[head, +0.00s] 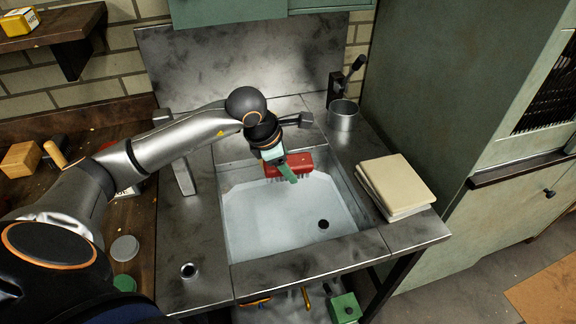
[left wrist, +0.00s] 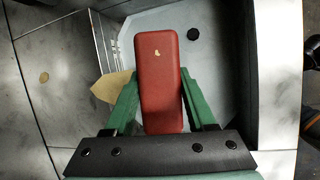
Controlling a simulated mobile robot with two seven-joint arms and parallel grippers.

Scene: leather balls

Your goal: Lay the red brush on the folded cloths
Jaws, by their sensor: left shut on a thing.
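The red brush (head: 298,165) is held above the back part of the sink basin, with its bristles facing down. My left gripper (head: 288,172) is shut on it. In the left wrist view the brush's red back (left wrist: 161,85) lies between the two green fingers. The folded cloths (head: 397,184) are a cream stack on the steel counter to the right of the sink, apart from the brush. My right gripper does not show in either view.
The white sink basin (head: 280,222) with a dark drain lies under the brush. A metal cup (head: 344,116) stands behind the cloths, near a dark tap-like lever. A wooden bench (head: 60,180) with blocks is at the left. A green cabinet (head: 440,100) borders the right.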

